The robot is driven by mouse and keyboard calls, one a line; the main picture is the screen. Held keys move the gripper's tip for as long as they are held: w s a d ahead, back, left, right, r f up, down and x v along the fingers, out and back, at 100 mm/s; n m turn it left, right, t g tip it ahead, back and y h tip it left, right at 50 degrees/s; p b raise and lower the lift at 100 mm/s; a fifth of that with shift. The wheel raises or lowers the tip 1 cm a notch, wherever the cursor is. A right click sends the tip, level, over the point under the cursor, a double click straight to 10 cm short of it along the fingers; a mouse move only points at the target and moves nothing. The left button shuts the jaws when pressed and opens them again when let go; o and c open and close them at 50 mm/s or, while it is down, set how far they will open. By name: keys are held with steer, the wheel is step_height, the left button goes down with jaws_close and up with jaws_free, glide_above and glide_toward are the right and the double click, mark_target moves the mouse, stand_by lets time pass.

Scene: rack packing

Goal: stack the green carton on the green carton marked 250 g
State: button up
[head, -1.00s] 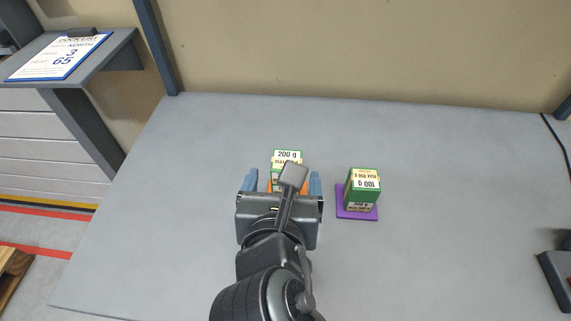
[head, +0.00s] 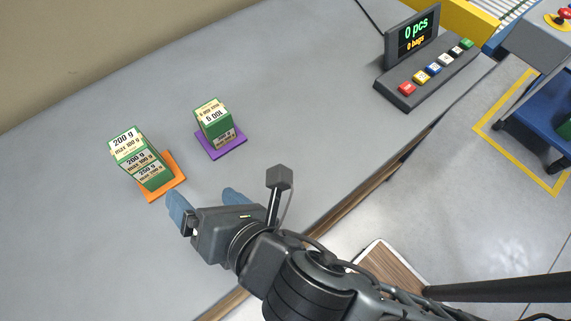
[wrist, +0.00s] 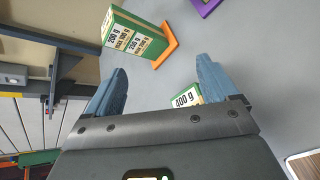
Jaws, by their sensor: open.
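A green carton marked 200 g (head: 126,145) sits on top of the green carton marked 250 g (head: 150,176), on an orange mat (head: 175,180). The stack looks upright and roughly aligned. The wrist view shows the 200 g carton (wrist: 116,34) and the 250 g carton (wrist: 140,44) at the top. My gripper (head: 203,195) is open and stands clear of the stack, to its lower right. In the wrist view, my gripper (wrist: 161,65) has nothing held between its fingers. A carton marked 400 g (wrist: 185,98) is partly hidden by my gripper there.
A green carton marked 100 g (head: 211,115), its print upside down, stands on a purple mat (head: 230,146) to the right of the stack. A keypad with a display (head: 412,70) sits at the table's right end. The grey table (head: 290,90) between is clear.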

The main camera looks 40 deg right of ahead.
steer(key=s+d+f+m, duration=0.1)
steer(key=s+d+m, duration=0.1)
steer(key=m, duration=0.1)
steer(key=s+d+f+m, duration=0.1)
steer(key=s+d+m, duration=0.1)
steer(key=s+m, duration=0.1)
steer(key=s+d+f+m, duration=0.1)
steer(key=s+d+m, duration=0.1)
steer(key=shift+s+d+m+y, duration=0.1)
steer(key=shift+s+m+y, duration=0.05)
steer(key=shift+m+y, duration=0.2)
steer(key=s+d+r+m+t+h, duration=0.1)
steer(key=s+d+r+m, duration=0.2)
steer(key=s+d+m, duration=0.3)
steer(key=s+d+r+m+t+h, duration=0.1)
steer(key=s+d+r+m, duration=0.3)
steer(key=m, duration=0.9)
steer(key=s+d, duration=0.2)
steer(key=s, duration=0.2)
steer(key=shift+s, duration=0.1)
